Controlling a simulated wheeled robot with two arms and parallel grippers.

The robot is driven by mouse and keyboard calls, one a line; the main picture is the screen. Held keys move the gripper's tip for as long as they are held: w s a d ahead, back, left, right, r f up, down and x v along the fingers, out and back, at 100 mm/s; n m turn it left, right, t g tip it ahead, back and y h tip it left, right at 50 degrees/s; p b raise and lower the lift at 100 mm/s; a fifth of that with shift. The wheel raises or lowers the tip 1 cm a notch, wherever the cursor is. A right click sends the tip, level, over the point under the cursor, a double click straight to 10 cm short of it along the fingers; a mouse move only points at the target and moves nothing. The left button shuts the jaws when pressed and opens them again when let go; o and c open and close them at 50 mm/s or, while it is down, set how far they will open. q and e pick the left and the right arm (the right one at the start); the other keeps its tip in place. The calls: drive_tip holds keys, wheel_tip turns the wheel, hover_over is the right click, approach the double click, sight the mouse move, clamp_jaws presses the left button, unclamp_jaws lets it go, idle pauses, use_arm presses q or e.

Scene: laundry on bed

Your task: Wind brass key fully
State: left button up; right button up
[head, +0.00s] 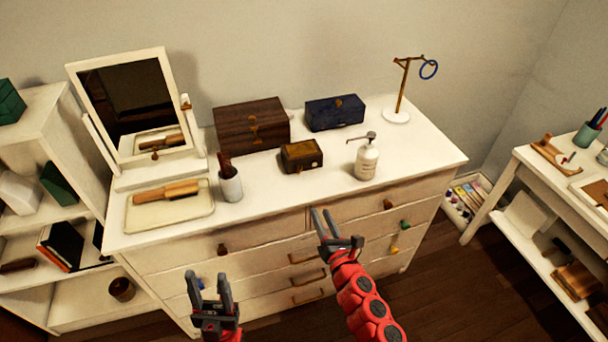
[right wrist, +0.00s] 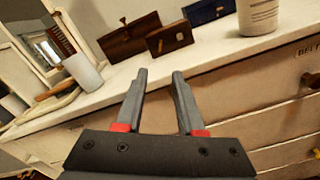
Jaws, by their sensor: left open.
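A large brown wooden box (head: 252,129) stands at the back of the white dresser, with a small brass-coloured piece on its front. A small brown box with a gold-brown lid (head: 302,154) sits in front of it. A dark blue box (head: 335,112) is to its right. I cannot tell which brass fitting is the key. The small box also shows in the right wrist view (right wrist: 170,38). My right gripper (head: 322,222) is open and empty at the dresser's front edge, apart from the boxes. My left gripper (head: 209,286) is open and empty, lower and further left.
On the dresser top (head: 265,183) are a mirror (head: 126,95), a tray with a brush (head: 166,190), a cup (head: 230,185), a pump bottle (head: 367,160) and a brass stand with a blue ring (head: 428,69). Shelves stand left, a white table right.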

drive_tip(key=p, duration=0.1)
approach(301, 171)
drive_tip(key=shift+w+r, duration=0.1)
drive_tip(key=shift+w, duration=0.05)
drive_tip(key=b+x, duration=0.1)
drive_tip(key=x, duration=0.5)
drive_tip(key=shift+w+b, duration=0.25)
drive_tip(key=shift+b, duration=0.05)
drive_tip(key=shift+x, duration=0.75)
clamp_jaws()
